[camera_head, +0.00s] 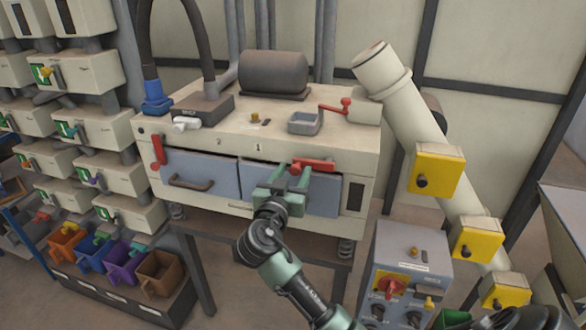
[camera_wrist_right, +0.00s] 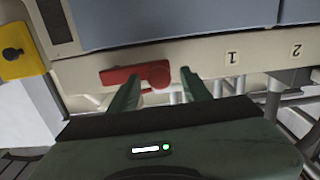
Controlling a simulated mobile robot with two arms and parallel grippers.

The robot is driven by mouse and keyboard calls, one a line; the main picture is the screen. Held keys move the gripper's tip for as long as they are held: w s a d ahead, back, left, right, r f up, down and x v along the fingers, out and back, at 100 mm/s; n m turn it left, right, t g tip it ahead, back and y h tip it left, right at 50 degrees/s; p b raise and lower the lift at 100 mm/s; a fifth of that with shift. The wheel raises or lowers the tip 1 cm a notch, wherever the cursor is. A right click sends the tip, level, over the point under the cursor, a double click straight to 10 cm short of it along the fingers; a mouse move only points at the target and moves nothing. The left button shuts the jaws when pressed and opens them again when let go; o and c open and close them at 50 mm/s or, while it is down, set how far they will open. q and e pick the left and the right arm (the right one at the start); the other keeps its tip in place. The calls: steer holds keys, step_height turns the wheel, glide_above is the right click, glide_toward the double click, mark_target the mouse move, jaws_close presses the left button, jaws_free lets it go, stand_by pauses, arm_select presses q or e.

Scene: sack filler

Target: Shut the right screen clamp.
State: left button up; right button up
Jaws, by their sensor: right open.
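The right screen clamp (camera_head: 316,164) is a red lever on the front top edge of the cream machine (camera_head: 356,150). It lies about level, its arm pointing right in the head view. In the wrist view, which is upside down, the clamp (camera_wrist_right: 128,75) points left from its round hub. My right gripper (camera_head: 289,172) is open in front of the clamp, with the hub between or just beyond its fingertips in the wrist view (camera_wrist_right: 161,78). I cannot tell whether they touch. The left clamp (camera_head: 158,150), also red, hangs down. My left gripper is out of view.
Blue-grey screens (camera_head: 205,168) fill the machine's front. A red-handled valve (camera_head: 345,106) and a grey tray (camera_head: 305,122) are on top. A slanted pipe with yellow boxes (camera_head: 436,170) and a control box (camera_head: 410,262) stand right.

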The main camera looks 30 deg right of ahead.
steer(key=shift+d, duration=0.1)
jaws_close()
stand_by(1.4)
